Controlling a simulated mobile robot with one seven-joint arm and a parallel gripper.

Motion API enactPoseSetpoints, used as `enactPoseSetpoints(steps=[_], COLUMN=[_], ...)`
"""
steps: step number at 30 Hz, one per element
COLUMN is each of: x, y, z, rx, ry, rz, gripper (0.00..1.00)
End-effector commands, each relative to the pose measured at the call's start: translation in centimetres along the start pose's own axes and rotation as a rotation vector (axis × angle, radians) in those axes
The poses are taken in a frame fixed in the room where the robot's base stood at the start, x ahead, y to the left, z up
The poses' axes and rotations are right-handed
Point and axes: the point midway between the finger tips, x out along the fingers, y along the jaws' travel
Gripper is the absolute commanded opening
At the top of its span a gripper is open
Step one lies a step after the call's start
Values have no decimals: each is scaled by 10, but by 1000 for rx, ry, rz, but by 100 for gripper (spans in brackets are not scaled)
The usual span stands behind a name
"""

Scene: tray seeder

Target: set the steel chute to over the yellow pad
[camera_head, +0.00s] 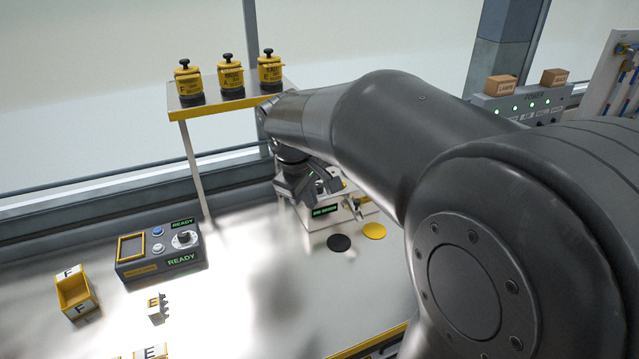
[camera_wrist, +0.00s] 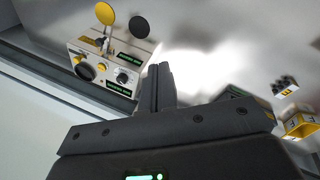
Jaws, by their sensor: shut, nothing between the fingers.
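The yellow pad (camera_head: 374,231) is a flat disc on the bench in front of the white seeder box (camera_head: 318,221), with a black pad (camera_head: 339,243) to its left. In the wrist view the yellow pad (camera_wrist: 105,13) is at the top, left of the black pad (camera_wrist: 139,27). The small steel chute (camera_head: 353,208) sticks out from the box above the pads. It also shows in the wrist view (camera_wrist: 106,40), on the yellow pad's side; its exact aim is hard to tell. My gripper (camera_wrist: 158,70) is shut and empty, near the box and apart from the chute.
The box carries dark and yellow knobs (camera_wrist: 88,70) and green displays. A control box (camera_head: 160,250) marked READY stands left. A yellow bin (camera_head: 75,292) and a small E block (camera_head: 158,308) lie on the bench. A shelf (camera_head: 222,105) holds yellow jars. My arm hides the right side.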

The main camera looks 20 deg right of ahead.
Motion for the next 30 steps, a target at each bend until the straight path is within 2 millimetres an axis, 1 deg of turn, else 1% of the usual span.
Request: enactPoseSetpoints(steps=[1, 9, 15, 21, 26, 30], x=[7, 42, 70, 97, 113, 121], y=[7, 43, 65, 83, 92, 97], z=[-8, -46, -73, -98, -112, -114], rx=[-34, -233, -381, -521, -624, -717], ry=[-28, -170, -284, -396, -484, -568], rz=[7, 52, 84, 112, 114, 70], gripper=[0, 0, 0, 0, 0, 0])
